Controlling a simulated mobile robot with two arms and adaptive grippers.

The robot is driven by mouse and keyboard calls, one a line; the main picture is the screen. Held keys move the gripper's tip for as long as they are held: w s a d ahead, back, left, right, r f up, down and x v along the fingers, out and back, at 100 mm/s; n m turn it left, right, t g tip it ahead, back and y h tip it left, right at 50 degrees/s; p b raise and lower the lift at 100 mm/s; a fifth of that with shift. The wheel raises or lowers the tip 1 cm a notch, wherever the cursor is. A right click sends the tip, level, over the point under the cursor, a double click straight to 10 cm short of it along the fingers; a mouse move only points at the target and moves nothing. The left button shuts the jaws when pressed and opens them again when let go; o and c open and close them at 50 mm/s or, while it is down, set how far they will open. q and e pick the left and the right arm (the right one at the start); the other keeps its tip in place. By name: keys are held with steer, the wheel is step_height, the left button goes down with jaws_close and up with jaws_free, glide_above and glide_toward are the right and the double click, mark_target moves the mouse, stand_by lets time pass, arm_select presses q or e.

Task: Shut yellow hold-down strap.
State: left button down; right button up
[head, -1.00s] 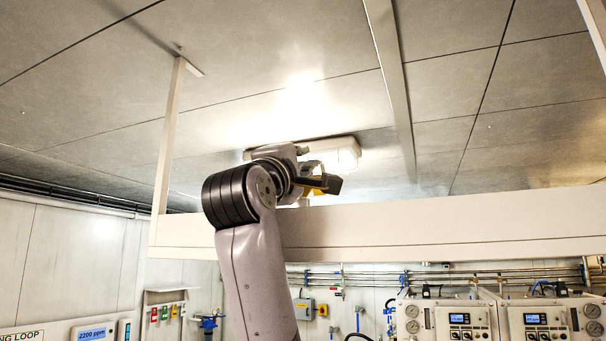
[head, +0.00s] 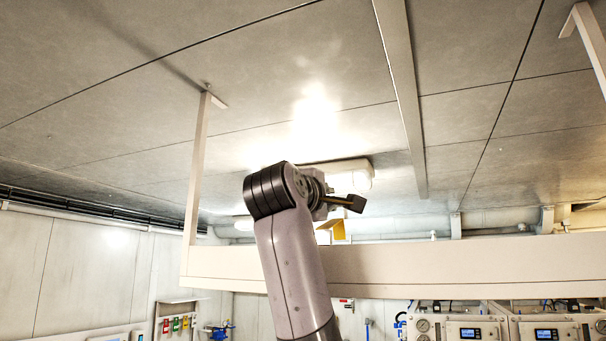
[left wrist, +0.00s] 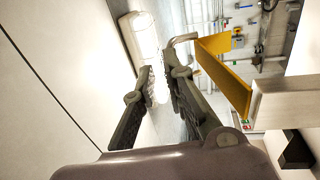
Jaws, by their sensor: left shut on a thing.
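The yellow hold-down strap (head: 333,231) stands at the top edge of the pale overhead beam, just below my left gripper (head: 350,203). In the left wrist view the strap (left wrist: 225,76) is a flat yellow piece to the right of the fingers, with a pale bar at its upper end near the right fingertip. My left gripper (left wrist: 160,73) is shut on the strap. A gap shows between its dark fingers, and the exact place of contact is not clear. My right gripper is not in view.
The long pale beam (head: 450,266) runs across in front of my arm, with a hanger post (head: 197,170) at its left end. A ceiling lamp (head: 345,172) is behind the gripper. Pipes (head: 495,218) run beyond the beam. Control units (head: 470,332) stand below.

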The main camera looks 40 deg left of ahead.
mark_target(335, 221)
arm_select(q)
steer(key=shift+w, duration=0.25)
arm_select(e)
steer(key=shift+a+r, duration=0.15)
arm_select(q)
steer(key=shift+w+f, duration=0.1)
steer(key=shift+w, duration=0.05)
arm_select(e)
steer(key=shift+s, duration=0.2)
arm_select(q)
steer(key=shift+w+d+f+g, duration=0.15)
steer(key=shift+w+f, duration=0.1)
steer(key=shift+w, duration=0.4)
steer(key=shift+w+f+g, duration=0.15)
steer(key=shift+w+f, duration=0.05)
steer(key=shift+w, duration=0.4)
steer(key=shift+w+f, duration=0.1)
steer(key=shift+w, duration=0.1)
steer(key=shift+s, duration=0.55)
steer(key=shift+s+a, duration=0.15)
steer(key=shift+a, duration=0.05)
steer(key=shift+w, duration=0.3)
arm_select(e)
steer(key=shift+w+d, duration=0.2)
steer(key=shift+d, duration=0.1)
